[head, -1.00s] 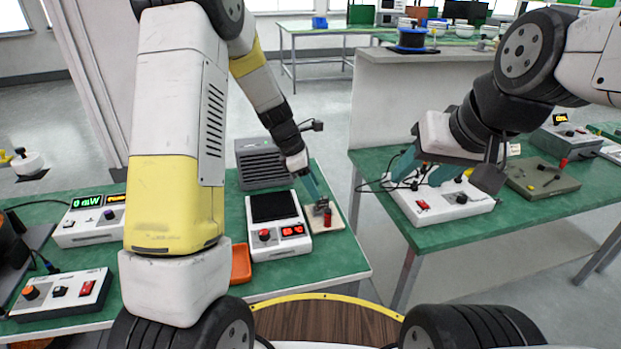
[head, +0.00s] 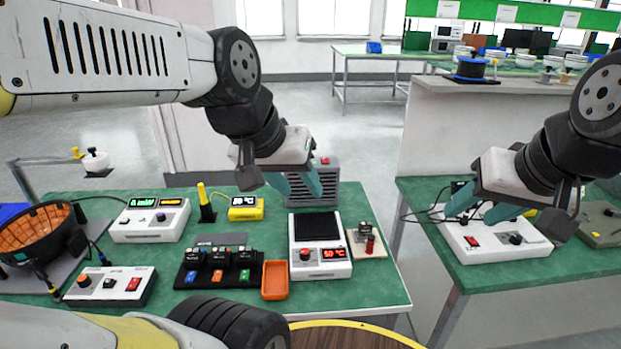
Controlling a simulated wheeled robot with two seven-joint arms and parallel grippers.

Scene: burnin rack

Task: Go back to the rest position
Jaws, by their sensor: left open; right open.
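My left gripper (head: 298,186) is above the back of the left green table, in front of the grey vented box (head: 322,172). Its teal fingers are apart and nothing shows between them.
The left table (head: 345,299) holds a white heater unit (head: 320,262) reading 50 °C, an orange tray (head: 275,281), a black fixture with coloured parts (head: 217,268), and a small board with a red part (head: 368,243). A floor gap separates the tables.

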